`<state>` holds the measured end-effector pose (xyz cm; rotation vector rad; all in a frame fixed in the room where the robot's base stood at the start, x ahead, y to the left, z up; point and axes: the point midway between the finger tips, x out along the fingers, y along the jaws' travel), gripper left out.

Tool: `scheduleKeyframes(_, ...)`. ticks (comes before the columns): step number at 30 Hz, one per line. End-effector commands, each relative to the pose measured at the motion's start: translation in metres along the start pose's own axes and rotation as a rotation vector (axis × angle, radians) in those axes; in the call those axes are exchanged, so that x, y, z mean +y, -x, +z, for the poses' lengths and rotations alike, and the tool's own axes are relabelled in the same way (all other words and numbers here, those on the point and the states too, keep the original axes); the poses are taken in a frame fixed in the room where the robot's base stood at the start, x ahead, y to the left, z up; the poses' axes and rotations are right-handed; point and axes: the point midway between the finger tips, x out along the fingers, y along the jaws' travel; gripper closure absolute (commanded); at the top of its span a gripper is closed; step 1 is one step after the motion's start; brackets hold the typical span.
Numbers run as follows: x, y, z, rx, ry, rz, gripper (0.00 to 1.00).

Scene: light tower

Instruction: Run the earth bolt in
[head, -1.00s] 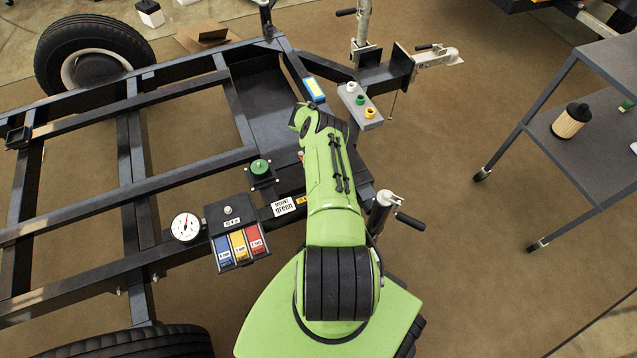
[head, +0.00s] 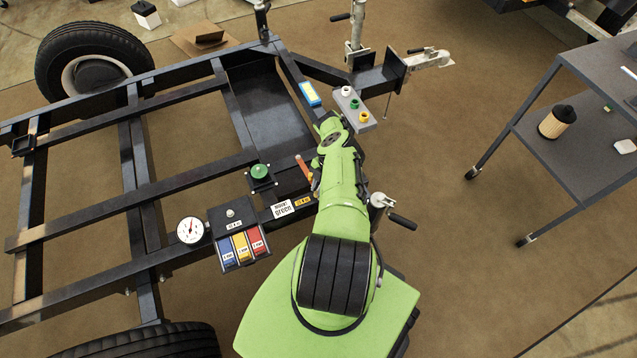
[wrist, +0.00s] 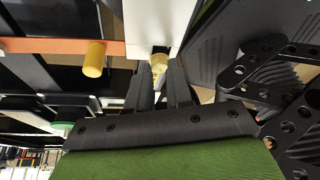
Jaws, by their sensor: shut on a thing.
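In the wrist view, my gripper (wrist: 162,72) has its two dark fingers closed around a brass-yellow bolt (wrist: 159,62), taken as the earth bolt. The bolt is at the lower edge of a white panel (wrist: 158,22), by a small dark gap. I cannot tell how deep the bolt sits or whether it is threaded in. In the head view, my own green arm hides the gripper and the bolt.
An orange bar (wrist: 50,46) with a yellow cylinder (wrist: 95,58) lies left of the fingers. Dark perforated brackets (wrist: 270,80) are close on the right. The head view shows a green knob (head: 260,172), a gauge (head: 190,230), a colored-bin box (head: 238,240) and a shelf cart (head: 570,140).

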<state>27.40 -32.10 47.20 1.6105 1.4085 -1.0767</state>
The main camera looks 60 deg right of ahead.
Motion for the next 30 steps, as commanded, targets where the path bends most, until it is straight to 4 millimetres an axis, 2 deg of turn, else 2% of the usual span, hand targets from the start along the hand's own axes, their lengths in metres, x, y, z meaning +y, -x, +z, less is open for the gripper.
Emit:
scheduleKeyframes(1,0.0008,0.0053,-0.0007,0.0,-0.025,0.014,1.0)
scheduleKeyframes(9,0.0004,0.0035,-0.0001,-0.001,-0.099,0.046,1.0)
scheduleKeyframes(24,0.0004,0.002,0.0002,0.0,-0.113,0.052,1.0)
scheduleKeyframes(25,0.0004,0.002,0.0002,0.0,-0.113,0.052,0.77)
scheduleKeyframes(30,-0.0002,0.0011,0.0001,0.0,-0.112,0.05,0.54)
